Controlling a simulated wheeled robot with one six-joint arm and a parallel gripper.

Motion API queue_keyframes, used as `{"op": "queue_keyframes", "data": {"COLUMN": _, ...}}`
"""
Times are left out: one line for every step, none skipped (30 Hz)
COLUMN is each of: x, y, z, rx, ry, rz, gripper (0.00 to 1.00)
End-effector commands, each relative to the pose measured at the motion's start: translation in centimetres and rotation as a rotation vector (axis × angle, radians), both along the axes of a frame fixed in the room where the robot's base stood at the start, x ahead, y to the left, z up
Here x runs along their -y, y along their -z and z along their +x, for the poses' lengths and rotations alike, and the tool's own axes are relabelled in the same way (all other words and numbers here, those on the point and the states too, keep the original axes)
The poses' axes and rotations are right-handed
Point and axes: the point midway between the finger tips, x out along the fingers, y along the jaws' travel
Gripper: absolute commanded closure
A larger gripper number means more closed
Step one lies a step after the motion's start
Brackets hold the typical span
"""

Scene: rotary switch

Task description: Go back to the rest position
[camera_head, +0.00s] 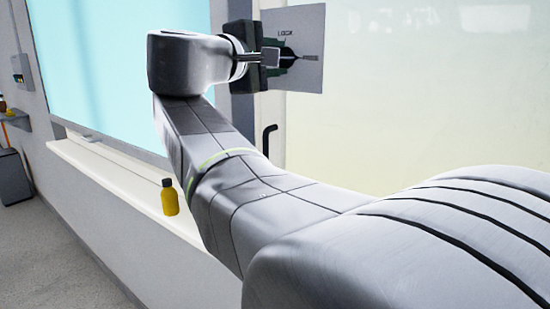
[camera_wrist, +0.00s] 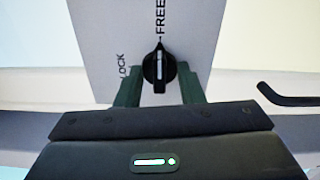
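The rotary switch (camera_wrist: 159,70) is a round black knob with a light pointer line, on a pale plate (camera_wrist: 100,25) marked LOCK and FREE. In the wrist view its pointer is upright, toward FREE. My gripper (camera_wrist: 160,92) is open, with one dark green finger on each side of the knob's lower part and a gap visible on both sides. In the head view the plate (camera_head: 308,18) is at the upper middle, and my gripper (camera_head: 280,58) is close in front of it, hiding most of the knob.
A black door handle (camera_head: 268,138) is below the plate, and also right of my gripper in the wrist view (camera_wrist: 285,98). A yellow bottle (camera_head: 169,198) stands on the white sill (camera_head: 125,185) at left. Grey floor (camera_head: 50,260) is clear at lower left.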

Motion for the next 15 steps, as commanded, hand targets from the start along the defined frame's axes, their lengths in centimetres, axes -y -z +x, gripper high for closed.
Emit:
{"op": "queue_keyframes", "data": {"x": 0.01, "y": -0.63, "z": -0.02, "rx": -0.024, "ry": 0.0, "rz": -0.032, "gripper": 0.65}}
{"op": "queue_keyframes", "data": {"x": 0.0, "y": -0.61, "z": -0.01, "rx": -0.038, "ry": 0.0, "rz": -0.053, "gripper": 0.65}}
{"op": "queue_keyframes", "data": {"x": -0.01, "y": -0.66, "z": -0.02, "rx": -0.059, "ry": 0.0, "rz": -0.081, "gripper": 0.65}}
{"op": "queue_keyframes", "data": {"x": -0.01, "y": -0.67, "z": -0.01, "rx": -0.073, "ry": 0.0, "rz": -0.101, "gripper": 0.65}}
{"op": "queue_keyframes", "data": {"x": -0.01, "y": -0.66, "z": -0.02, "rx": -0.088, "ry": 0.0, "rz": -0.121, "gripper": 0.65}}
{"op": "queue_keyframes", "data": {"x": -0.02, "y": -0.69, "z": -0.02, "rx": -0.108, "ry": 0.0, "rz": -0.149, "gripper": 0.65}}
{"op": "queue_keyframes", "data": {"x": -0.02, "y": -0.7, "z": -0.02, "rx": -0.122, "ry": 0.0, "rz": -0.167, "gripper": 0.65}}
{"op": "queue_keyframes", "data": {"x": -0.02, "y": -0.68, "z": -0.02, "rx": -0.137, "ry": 0.0, "rz": -0.188, "gripper": 0.65}}
{"op": "queue_keyframes", "data": {"x": -0.02, "y": -0.71, "z": -0.02, "rx": -0.156, "ry": 0.0, "rz": -0.214, "gripper": 0.65}}
{"op": "queue_keyframes", "data": {"x": -0.03, "y": -0.73, "z": -0.03, "rx": -0.17, "ry": 0.0, "rz": -0.234, "gripper": 0.65}}
{"op": "queue_keyframes", "data": {"x": -0.04, "y": -0.73, "z": -0.02, "rx": -0.185, "ry": 0.0, "rz": -0.254, "gripper": 0.65}}
{"op": "queue_keyframes", "data": {"x": -0.05, "y": -0.75, "z": -0.03, "rx": -0.203, "ry": 0.0, "rz": -0.28, "gripper": 0.65}}
{"op": "queue_keyframes", "data": {"x": -0.04, "y": -0.78, "z": -0.03, "rx": -0.217, "ry": 0.0, "rz": -0.3, "gripper": 0.65}}
{"op": "queue_keyframes", "data": {"x": -0.05, "y": -0.77, "z": -0.03, "rx": -0.232, "ry": 0.0, "rz": -0.319, "gripper": 0.65}}
{"op": "queue_keyframes", "data": {"x": -0.05, "y": -0.76, "z": -0.02, "rx": -0.25, "ry": 0.0, "rz": -0.345, "gripper": 0.65}}
